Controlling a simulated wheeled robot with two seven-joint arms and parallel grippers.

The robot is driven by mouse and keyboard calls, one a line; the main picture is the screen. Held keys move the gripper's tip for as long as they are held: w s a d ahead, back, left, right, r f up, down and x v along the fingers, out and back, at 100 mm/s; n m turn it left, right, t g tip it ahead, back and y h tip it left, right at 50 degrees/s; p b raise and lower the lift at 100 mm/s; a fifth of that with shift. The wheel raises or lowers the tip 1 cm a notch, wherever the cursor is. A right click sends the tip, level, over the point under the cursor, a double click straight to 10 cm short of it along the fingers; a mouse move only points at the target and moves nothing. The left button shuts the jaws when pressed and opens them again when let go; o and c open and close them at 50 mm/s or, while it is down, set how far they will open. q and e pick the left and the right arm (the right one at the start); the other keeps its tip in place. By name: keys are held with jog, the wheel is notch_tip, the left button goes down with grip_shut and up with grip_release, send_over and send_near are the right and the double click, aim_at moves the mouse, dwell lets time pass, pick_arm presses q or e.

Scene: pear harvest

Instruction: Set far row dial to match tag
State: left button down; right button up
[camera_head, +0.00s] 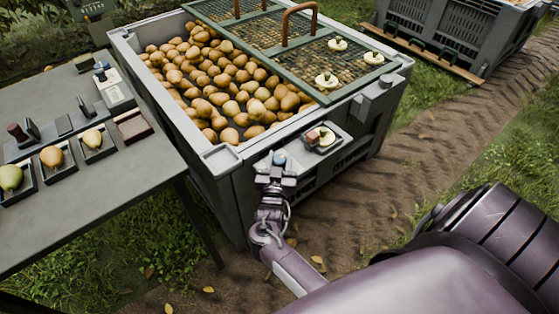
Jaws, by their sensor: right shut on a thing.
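Several white round dial-like pieces with dark centres sit on the green mesh lid (266,36) of the crate. Two are farther back, one left (338,45) and one right (374,58), and one is nearer (326,80). Their markings are too small to read, and I cannot make out a tag. My right gripper (277,170) is at the crate's near corner ledge, well below and left of these pieces. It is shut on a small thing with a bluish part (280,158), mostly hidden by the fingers. My left gripper is not in view.
The grey crate (190,165) holds many pears. A small tray (340,136) on its ledge holds a pale round piece and a reddish block. A grey table (95,185) at left bears pears in black trays and small tools. Another crate (440,30) stands behind a dirt track.

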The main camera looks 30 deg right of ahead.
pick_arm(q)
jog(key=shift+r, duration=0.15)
pick_arm(e)
jog(key=o, duration=1)
jog(key=shift+c, duration=0.2)
